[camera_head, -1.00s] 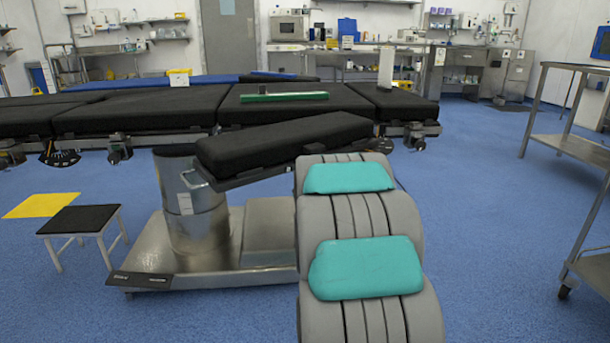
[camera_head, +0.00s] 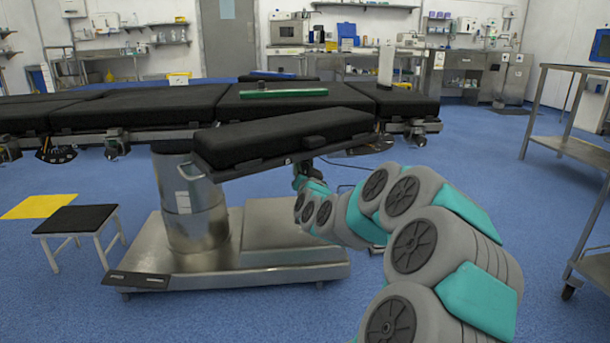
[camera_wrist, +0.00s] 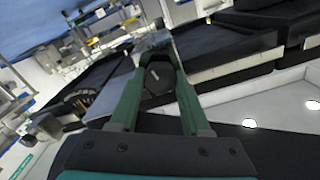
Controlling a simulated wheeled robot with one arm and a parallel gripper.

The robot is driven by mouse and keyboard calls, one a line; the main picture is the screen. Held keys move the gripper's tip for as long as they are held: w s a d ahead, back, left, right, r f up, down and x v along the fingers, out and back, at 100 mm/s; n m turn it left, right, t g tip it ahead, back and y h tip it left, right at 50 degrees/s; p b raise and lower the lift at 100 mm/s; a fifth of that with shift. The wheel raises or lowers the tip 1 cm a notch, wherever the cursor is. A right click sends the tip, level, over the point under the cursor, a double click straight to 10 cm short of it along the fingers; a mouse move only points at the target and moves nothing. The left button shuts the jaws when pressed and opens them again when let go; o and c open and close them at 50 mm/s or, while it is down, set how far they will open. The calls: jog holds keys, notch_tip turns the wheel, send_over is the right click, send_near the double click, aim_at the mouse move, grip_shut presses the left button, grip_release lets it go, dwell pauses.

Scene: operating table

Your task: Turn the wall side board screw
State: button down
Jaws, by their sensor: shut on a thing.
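In the wrist view my gripper (camera_wrist: 155,52) has its two green fingers closed around a dark round screw knob (camera_wrist: 158,80) with a pale mark on it. The fingertips reach a metal clamp part just beyond the knob. In the head view my gripper (camera_head: 304,172) is small and partly hidden under the near edge of the black padded side board (camera_head: 270,140). The screw cannot be made out clearly there. The board is tilted and stands out from the operating table's near side.
The operating table (camera_head: 170,103) has a green strip (camera_head: 284,93) on top. Its metal base (camera_head: 240,262) stands below. A small stool (camera_head: 76,218) and yellow mat (camera_head: 38,207) lie to the left. A metal trolley (camera_head: 570,146) stands right, with clear blue floor between.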

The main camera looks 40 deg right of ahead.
jog(key=m+b, duration=0.1)
jog(key=m, duration=0.5)
jog(key=shift+f+b, duration=0.1)
jog(key=shift+b, duration=0.3)
jog(key=shift+m, duration=0.3)
jog(key=shift+c, duration=1.8)
grip_release()
jog(key=v, duration=0.8)
